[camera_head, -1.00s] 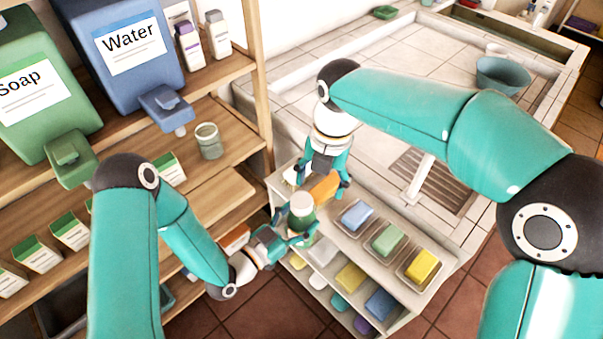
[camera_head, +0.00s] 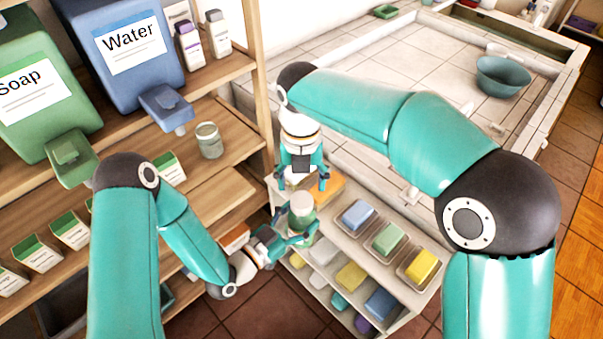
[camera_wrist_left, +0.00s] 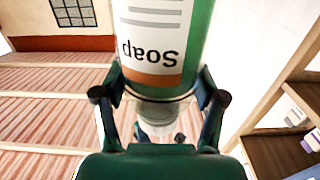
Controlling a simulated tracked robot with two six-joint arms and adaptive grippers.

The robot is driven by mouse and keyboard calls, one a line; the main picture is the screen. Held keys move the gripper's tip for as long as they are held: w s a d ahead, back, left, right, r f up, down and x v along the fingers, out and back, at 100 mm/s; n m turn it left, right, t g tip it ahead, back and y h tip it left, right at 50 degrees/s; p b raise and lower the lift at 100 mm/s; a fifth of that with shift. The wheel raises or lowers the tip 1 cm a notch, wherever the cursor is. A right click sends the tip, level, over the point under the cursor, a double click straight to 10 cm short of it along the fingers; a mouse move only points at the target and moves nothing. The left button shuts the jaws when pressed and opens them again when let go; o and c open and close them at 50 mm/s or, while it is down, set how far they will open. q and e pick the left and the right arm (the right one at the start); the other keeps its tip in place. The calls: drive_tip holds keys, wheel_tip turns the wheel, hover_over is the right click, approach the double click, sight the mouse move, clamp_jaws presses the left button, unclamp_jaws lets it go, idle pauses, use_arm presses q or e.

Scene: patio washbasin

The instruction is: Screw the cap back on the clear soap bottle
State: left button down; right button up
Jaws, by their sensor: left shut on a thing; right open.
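The clear soap bottle (camera_head: 302,224) stands roughly upright in my left gripper (camera_head: 298,232), at the near left corner of the small shelf unit. In the left wrist view the bottle (camera_wrist_left: 165,50) shows green, with an upside-down "Soap" label, and the fingers of the left gripper (camera_wrist_left: 160,98) are shut around its clear part. A pale top (camera_head: 301,204) shows on the bottle; I cannot tell whether it is the cap or bare neck. My right gripper (camera_head: 300,182) is open just above and behind the bottle, pointing down, with nothing visible between its fingers.
The shelf unit (camera_head: 375,262) carries blue, green and yellow blocks in trays, and an orange block (camera_head: 328,190) near the right gripper. Wooden shelves on the left hold the Soap dispenser (camera_head: 40,95), the Water dispenser (camera_head: 125,65) and a jar (camera_head: 209,140).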

sight(302, 200)
drive_tip(key=shift+f, duration=3.15)
drive_tip(key=shift+c, duration=0.4)
